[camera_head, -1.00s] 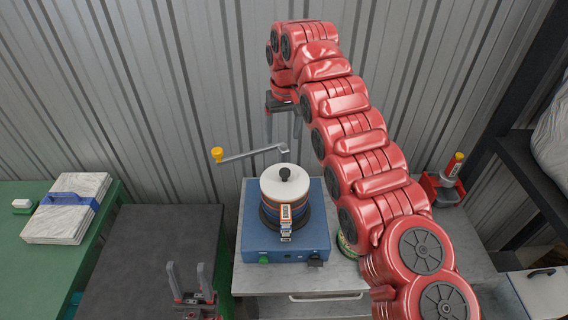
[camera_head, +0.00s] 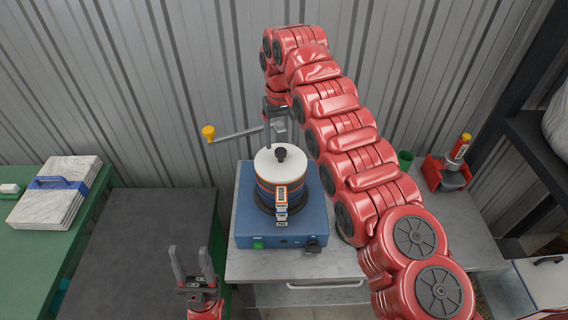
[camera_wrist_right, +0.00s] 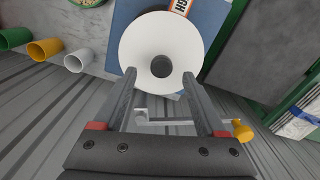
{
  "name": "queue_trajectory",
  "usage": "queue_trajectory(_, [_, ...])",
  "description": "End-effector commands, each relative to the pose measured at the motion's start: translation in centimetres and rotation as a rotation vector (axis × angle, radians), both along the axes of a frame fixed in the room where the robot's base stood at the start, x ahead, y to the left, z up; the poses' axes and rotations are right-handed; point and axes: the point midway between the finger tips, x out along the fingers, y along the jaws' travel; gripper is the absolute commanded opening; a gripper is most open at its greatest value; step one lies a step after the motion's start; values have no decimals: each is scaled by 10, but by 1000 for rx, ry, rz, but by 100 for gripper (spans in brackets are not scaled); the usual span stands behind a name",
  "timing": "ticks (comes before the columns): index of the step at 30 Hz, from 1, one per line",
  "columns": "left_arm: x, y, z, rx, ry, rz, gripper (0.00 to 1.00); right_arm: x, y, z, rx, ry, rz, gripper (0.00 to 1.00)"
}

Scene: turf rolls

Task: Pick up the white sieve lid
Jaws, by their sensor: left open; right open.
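The white sieve lid (camera_head: 268,166) has a dark round knob (camera_head: 281,153) and sits on top of a sieve stack (camera_head: 262,187) on a blue shaker base (camera_head: 245,222). My right gripper (camera_head: 278,138) is open, behind and above the lid in the head view. In the right wrist view the lid (camera_wrist_right: 140,40) lies past the fingertips, and its knob (camera_wrist_right: 161,66) shows between the two open fingers of my right gripper (camera_wrist_right: 159,72). Whether they are level with the knob is unclear. My left gripper (camera_head: 191,262) is open and empty, over the front of the dark table.
A crank arm (camera_head: 238,134) with a yellow knob is behind the stack. A green cup (camera_head: 405,160) and a red holder (camera_head: 446,174) stand at right. A dark table (camera_head: 140,245) and stacked slabs (camera_head: 55,205) are at left. A corrugated wall stands close behind.

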Motion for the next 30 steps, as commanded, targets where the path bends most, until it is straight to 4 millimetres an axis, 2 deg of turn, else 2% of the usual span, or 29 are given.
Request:
queue_trajectory(5, [0, 0, 7, 0, 0, 0, 50, 1, 4, -15, 0, 3, 1, 74])
queue_trajectory(12, [0, 0, 14, 0, 0, 0, 50, 3, 9, -51, 0, 1, 1, 74])
queue_trajectory(19, [0, 0, 13, 0, 0, 0, 50, 3, 10, -54, 0, 0, 1, 72])
queue_trajectory(30, [0, 0, 13, 0, 0, 0, 50, 4, 10, -54, 1, -1, 2, 5])
